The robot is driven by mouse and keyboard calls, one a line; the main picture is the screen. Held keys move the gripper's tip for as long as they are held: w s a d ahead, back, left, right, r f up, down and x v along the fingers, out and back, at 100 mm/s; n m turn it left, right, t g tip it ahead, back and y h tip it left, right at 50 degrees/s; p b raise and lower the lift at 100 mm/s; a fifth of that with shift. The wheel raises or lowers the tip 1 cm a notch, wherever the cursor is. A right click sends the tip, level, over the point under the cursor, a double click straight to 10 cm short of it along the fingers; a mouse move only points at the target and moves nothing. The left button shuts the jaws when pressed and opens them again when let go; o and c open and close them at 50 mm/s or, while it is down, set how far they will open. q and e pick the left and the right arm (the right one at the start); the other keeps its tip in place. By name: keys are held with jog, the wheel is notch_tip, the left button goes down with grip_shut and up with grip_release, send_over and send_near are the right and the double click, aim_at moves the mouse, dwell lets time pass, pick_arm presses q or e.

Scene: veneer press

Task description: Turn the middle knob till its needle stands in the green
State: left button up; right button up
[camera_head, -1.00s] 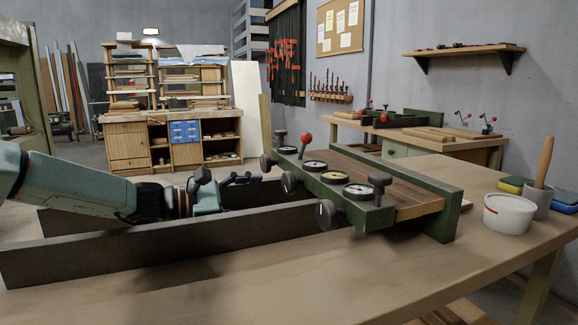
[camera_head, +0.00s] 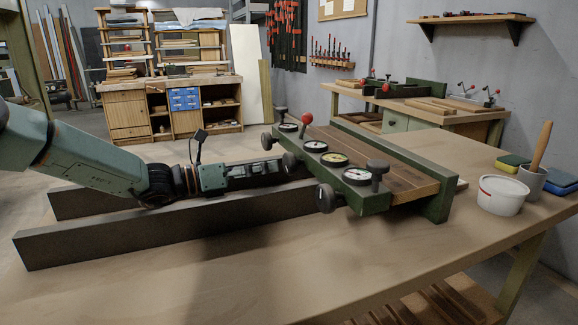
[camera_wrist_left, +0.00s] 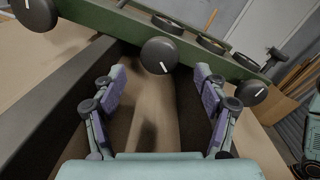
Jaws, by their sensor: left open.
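The press (camera_head: 375,200) is a green frame with round dials on top and dark knobs along its front. The middle knob (camera_head: 290,162) shows between the far knob (camera_head: 267,142) and the near knob (camera_head: 326,198). In the left wrist view the middle knob (camera_wrist_left: 159,52) has a white mark, slightly tilted, near its lower edge. My left gripper (camera_head: 276,168) is open and empty, pointing at this knob. In the wrist view its fingers (camera_wrist_left: 160,76) stand either side of the knob's line, the knob beyond the tips.
Two long dark rails (camera_head: 150,232) lie on the workbench (camera_head: 250,280) under my left arm. A white tub (camera_head: 502,196) stands at right. The bench front is clear.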

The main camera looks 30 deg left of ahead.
aim_at(285, 164)
pick_arm(q)
jog(key=b+x, duration=0.1)
jog(key=x, duration=0.3)
jog(key=shift+w+f+b, duration=0.1)
jog(key=shift+f+b, duration=0.1)
jog(key=shift+b, duration=0.2)
jog(key=shift+b+x, duration=0.4)
jog(key=shift+x, duration=0.9)
jog(key=shift+r, duration=0.15)
jog(key=shift+c, duration=0.3)
jog(key=c, duration=1.1)
